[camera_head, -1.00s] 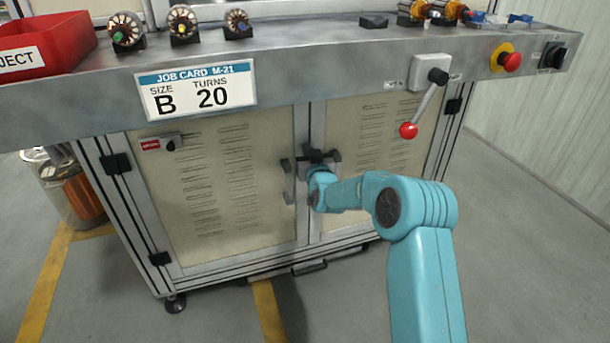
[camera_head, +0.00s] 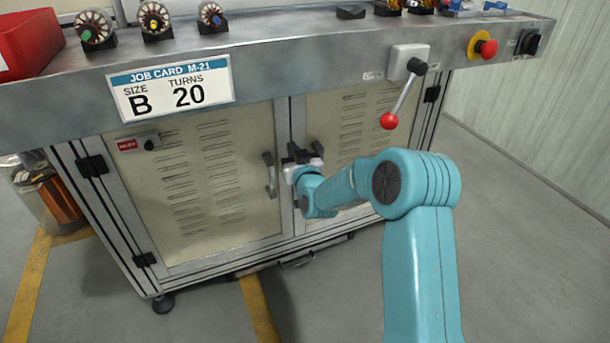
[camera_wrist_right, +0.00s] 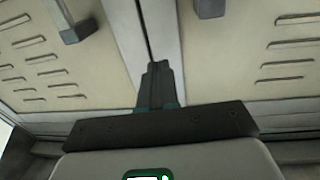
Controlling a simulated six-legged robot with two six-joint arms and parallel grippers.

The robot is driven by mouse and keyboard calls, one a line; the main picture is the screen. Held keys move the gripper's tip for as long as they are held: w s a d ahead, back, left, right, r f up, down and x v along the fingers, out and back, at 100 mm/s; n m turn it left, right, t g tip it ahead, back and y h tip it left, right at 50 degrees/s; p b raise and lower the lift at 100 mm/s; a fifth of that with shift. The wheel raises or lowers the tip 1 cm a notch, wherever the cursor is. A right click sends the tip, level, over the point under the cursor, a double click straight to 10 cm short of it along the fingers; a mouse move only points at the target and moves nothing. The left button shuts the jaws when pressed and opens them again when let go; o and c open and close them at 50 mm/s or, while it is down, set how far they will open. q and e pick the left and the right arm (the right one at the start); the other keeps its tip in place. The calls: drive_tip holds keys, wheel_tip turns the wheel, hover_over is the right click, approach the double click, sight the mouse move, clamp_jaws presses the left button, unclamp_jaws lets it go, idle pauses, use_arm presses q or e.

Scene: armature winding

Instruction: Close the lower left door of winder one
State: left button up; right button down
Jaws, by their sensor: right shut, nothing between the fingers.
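The lower left door (camera_head: 205,190) of the winder is a beige louvred panel and looks flush with its frame. Its grey bar handle (camera_head: 270,175) is near its right edge. My right gripper (camera_head: 298,152) is in front of the middle post, just right of that handle, shut and empty. In the right wrist view, the shut fingers (camera_wrist_right: 158,70) point at the seam between the doors. The left door's handle (camera_wrist_right: 72,24) is up and left of them. I cannot tell whether the fingertips touch the frame. My left gripper is out of view.
The right louvred door (camera_head: 360,125) looks shut. Above hangs a bench edge with a job card (camera_head: 170,88), a red-knobbed lever (camera_head: 389,121) and a red stop button (camera_head: 487,48). A copper-filled bin (camera_head: 55,200) stands at the left. The floor in front is clear.

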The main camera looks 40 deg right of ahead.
drive_tip(key=p+v, duration=0.1)
drive_tip(key=v, duration=1.1)
drive_tip(key=a+f+n+g+y, duration=0.35)
drive_tip(key=a+f+y, duration=0.45)
drive_tip(key=a+f, duration=1)
drive_tip(key=s+a+f+g+y, duration=0.2)
drive_tip(key=s+a+f+g, duration=0.45)
drive_tip(key=s, duration=0.35)
drive_tip(key=s+a+f+g+y, duration=0.2)
drive_tip(key=s+a+f+g, duration=0.4)
drive_tip(key=s, duration=0.5)
wheel_tip(320, 180, up, 29)
drive_tip(key=a+p, duration=0.1)
drive_tip(key=p, duration=2.9)
drive_tip(key=shift+s+a, duration=0.25)
drive_tip(key=shift+s, duration=0.2)
drive_tip(key=shift+m, duration=0.25)
